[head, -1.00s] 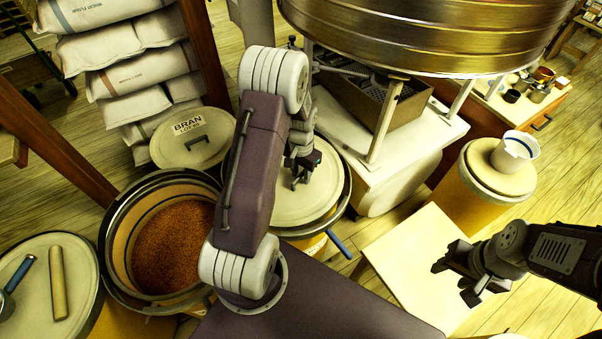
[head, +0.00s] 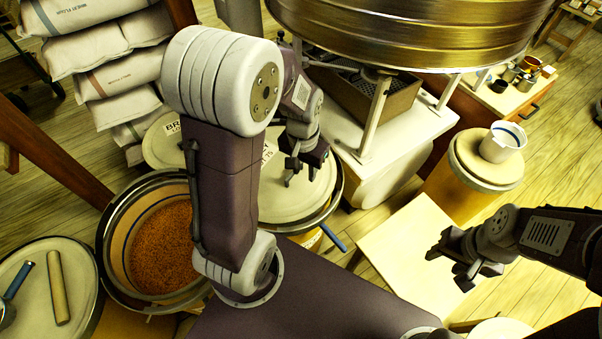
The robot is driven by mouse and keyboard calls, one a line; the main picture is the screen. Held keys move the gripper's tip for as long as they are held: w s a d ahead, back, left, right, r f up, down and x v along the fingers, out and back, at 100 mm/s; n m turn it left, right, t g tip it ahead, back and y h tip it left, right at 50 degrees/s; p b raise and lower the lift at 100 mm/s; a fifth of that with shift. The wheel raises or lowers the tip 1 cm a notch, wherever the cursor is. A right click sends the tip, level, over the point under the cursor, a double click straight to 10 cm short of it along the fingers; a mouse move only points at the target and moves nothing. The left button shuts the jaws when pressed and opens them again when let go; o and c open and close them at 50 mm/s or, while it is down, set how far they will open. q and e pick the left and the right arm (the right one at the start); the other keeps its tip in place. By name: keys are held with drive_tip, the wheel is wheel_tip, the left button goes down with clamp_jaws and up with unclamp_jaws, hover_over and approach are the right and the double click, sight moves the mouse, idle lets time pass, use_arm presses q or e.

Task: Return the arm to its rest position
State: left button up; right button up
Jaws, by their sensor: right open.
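My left arm rises in the middle of the head view, its upper link large and close to the camera. My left gripper (head: 301,176) hangs fingers down over the round pale lid of a bin (head: 290,205). Nothing shows held in it, but its exact opening is unclear at this angle. My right gripper (head: 447,263) comes in from the right. It is open and empty above a pale wooden board or tabletop (head: 400,245).
An open bin of reddish-brown grain (head: 165,250) stands left of my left arm. A lid with a wooden roller (head: 58,285) is further left. Flour sacks (head: 125,70) are stacked behind. A brass-coloured drum (head: 420,35) hangs above a white stand. A white cup (head: 500,143) sits on a lidded bin.

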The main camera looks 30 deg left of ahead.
use_arm(q)
drive_tip(key=s+d+r+p, duration=0.2)
drive_tip(key=s+d, duration=0.1)
drive_tip(key=s, duration=0.3)
drive_tip(key=shift+d+t+p, duration=0.25)
drive_tip(key=shift+t+p, duration=0.05)
drive_tip(key=shift+r, duration=0.1)
idle(0.5)
